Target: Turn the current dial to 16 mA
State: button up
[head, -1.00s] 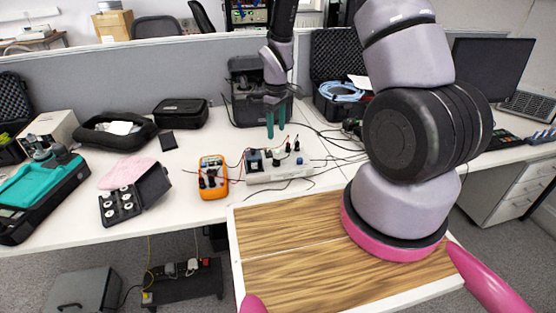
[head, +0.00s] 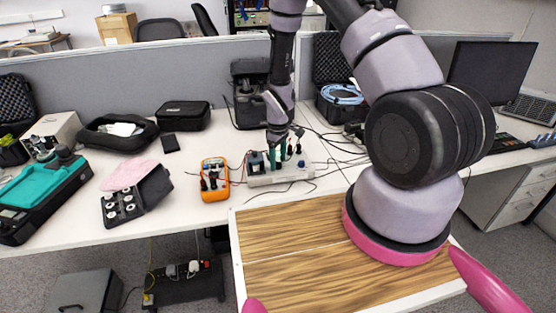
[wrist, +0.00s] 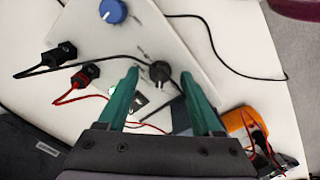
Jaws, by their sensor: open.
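A white control box (head: 290,174) stands on the table with cables plugged in, and its panel fills the middle of the wrist view (wrist: 150,45). On it are a black dial (wrist: 159,72) and a blue dial (wrist: 113,11); I cannot read which one sets current, nor any scale. My gripper (head: 277,160) is over the box with its green fingers pointing down. In the wrist view the open fingers (wrist: 159,80) lie either side of the black dial, with visible gaps. I cannot tell their exact height. The gripper hides part of the box in the head view.
An orange multimeter (head: 214,182) stands left of the box. Black (wrist: 60,54) and red (wrist: 85,76) plugs with leads sit on the panel. A black case (head: 249,95) is behind. A wood-topped surface (head: 295,235) is in front; loose cables lie to the right.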

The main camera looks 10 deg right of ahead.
grip_shut()
jog(key=shift+m, duration=0.3)
jog(key=m, duration=1.2)
jog(key=shift+m, duration=2.5)
